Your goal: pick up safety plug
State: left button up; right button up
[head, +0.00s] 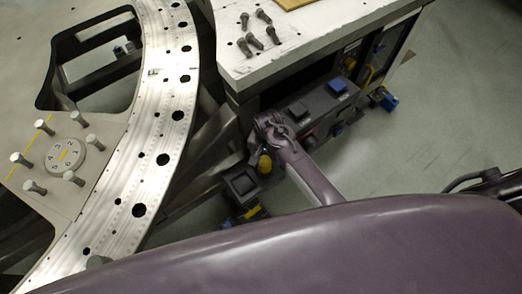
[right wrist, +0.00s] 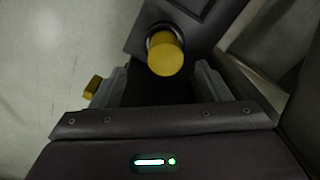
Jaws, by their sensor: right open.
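The safety plug appears to be the yellow round-ended cylinder (right wrist: 165,54), seated in a dark ring on a dark box in the right wrist view. It also shows in the head view as a yellow knob (head: 265,164) just below my right wrist. My right gripper (right wrist: 160,88) is open, with one finger on each side of the picture and the plug ahead, between and beyond the fingertips. I see no contact with the plug. In the head view my right gripper (head: 259,153) is partly hidden by my own wrist. My left gripper is not in view.
A curved metal plate (head: 150,150) with holes and several bolts fills the left. A white bench top (head: 300,45) bears several dark bolts. Below it a dark panel (head: 320,103) carries a blue block (head: 337,86). Clear floor (head: 440,120) lies to the right.

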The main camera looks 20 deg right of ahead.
aim_at(265, 161)
jog(key=shift+w+a+f, duration=0.1)
jog(key=shift+w+f, duration=0.25)
jog(key=shift+f, duration=0.3)
jog(key=shift+w+f, duration=0.35)
jog(key=shift+f, duration=0.25)
jog(key=shift+s+f, duration=0.25)
jog(key=shift+f, duration=0.1)
notch_tip(265, 161, down, 4)
jog(key=shift+f+b, duration=0.2)
jog(key=shift+b, duration=0.4)
jog(key=shift+r, duration=0.1)
jog(key=shift+c, duration=0.2)
jog(key=c, duration=1.1)
jog(key=shift+r, duration=0.1)
